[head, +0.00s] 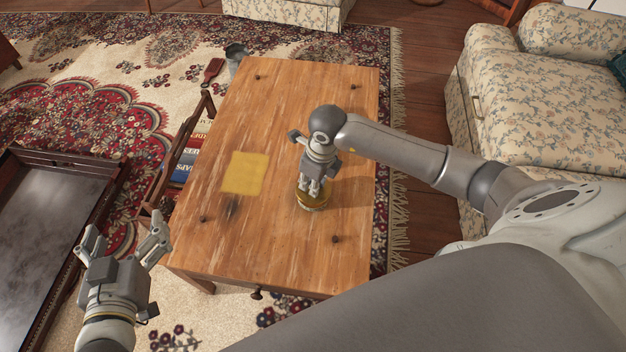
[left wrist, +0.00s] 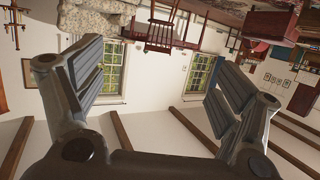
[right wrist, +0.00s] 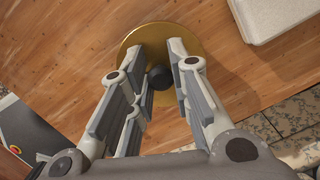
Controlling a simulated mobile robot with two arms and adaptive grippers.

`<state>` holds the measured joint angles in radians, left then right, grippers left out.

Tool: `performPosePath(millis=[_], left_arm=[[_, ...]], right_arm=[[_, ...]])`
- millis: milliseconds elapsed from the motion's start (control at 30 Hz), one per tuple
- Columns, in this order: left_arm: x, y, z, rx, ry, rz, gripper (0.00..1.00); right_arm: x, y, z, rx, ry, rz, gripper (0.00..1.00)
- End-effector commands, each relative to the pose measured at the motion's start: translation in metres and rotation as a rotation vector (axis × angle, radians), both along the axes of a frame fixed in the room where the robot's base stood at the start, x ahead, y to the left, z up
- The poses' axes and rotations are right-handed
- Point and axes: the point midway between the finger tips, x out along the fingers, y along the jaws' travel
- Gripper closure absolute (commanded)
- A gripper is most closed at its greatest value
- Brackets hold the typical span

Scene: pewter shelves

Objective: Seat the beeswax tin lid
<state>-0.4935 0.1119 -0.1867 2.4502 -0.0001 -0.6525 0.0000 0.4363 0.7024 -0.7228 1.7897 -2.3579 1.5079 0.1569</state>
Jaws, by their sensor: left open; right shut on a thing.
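The round gold tin lid (right wrist: 188,48) shows from above in the right wrist view, with a dark knob (right wrist: 159,77) in its middle. My right gripper (right wrist: 158,66) is shut on that knob. In the head view, my right gripper (head: 311,188) points down over the wooden table, with a round amber-gold tin (head: 311,205) directly under its fingers. The fingers hide part of its top. I cannot tell whether the lid touches the tin's rim or sits level. My left gripper (head: 123,246) is open and empty, off the table's near left corner.
A flat yellow square (head: 244,174) lies on the wooden table (head: 270,110), left of the tin. A rack with books (head: 186,165) stands against the table's left side. A floral sofa (head: 535,110) is at the right. The table's far part is mostly clear.

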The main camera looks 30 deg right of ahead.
Motion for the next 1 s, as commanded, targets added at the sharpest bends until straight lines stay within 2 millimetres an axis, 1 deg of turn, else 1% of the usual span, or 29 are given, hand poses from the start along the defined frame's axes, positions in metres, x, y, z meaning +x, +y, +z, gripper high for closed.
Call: performPosePath(millis=[333,1000], left_arm=[[0.000,0.000,0.000,-0.001,-0.004,0.000,0.11],[0.005,-0.004,0.014,-0.020,-0.078,-0.005,0.11]], right_arm=[[0.000,0.000,-0.001,0.000,0.001,0.000,1.00],[0.000,0.000,-0.005,-0.001,0.001,0.000,1.00]])
